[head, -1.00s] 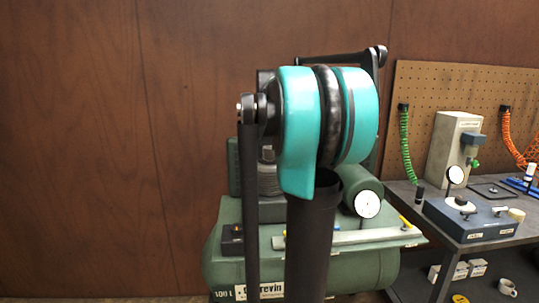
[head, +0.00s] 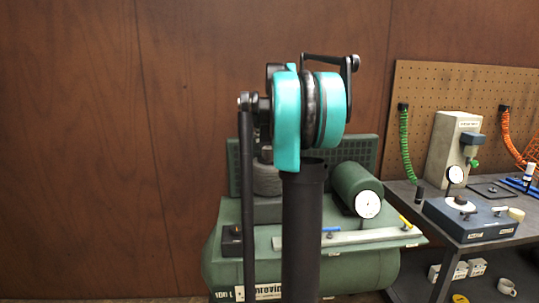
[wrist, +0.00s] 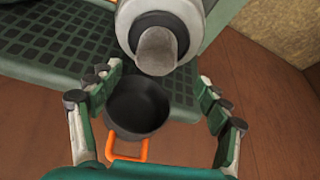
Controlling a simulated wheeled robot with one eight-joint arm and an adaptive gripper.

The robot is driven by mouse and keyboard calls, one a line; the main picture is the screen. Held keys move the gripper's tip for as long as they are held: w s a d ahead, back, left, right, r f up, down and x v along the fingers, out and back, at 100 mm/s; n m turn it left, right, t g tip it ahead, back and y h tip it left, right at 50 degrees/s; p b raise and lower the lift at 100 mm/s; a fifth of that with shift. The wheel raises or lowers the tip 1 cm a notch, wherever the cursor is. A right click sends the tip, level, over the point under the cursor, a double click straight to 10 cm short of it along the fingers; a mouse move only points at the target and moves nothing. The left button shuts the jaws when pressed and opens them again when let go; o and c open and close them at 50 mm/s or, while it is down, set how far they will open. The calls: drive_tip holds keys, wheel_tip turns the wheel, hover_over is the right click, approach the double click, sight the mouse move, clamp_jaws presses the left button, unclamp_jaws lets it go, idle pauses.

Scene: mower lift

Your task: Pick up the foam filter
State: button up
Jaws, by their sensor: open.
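In the wrist view a grey, blunt-ended plug (wrist: 158,50), which looks like the foam filter, sticks out of a round pale housing (wrist: 192,12) with a dark inner ring. A dark, hollow, open cup (wrist: 138,103) with an orange handle-like bar (wrist: 128,148) is just below it in the picture. My gripper (wrist: 160,75) is open, with fingers left and right of the cup; the plug's end is near the line between the fingertips. I see no contact with the plug. In the head view my arm hides the gripper and the filter area.
A green compressor (head: 370,268) with a gauge (head: 368,204) stands behind my arm. Its green grid guard (wrist: 60,60) lies behind the cup in the wrist view. A workbench (head: 430,200) with instruments and a pegboard (head: 455,85) is at right. The wooden wall at left is clear.

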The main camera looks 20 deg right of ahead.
drive_tip(key=shift+d+x, duration=0.15)
drive_tip(key=shift+x, duration=1.6)
drive_tip(key=shift+d+x, duration=0.15)
drive_tip(key=shift+x, duration=1.65)
drive_tip(key=c, duration=1.1)
drive_tip(key=shift+c, duration=0.2)
wheel_tip(320, 180, up, 20)
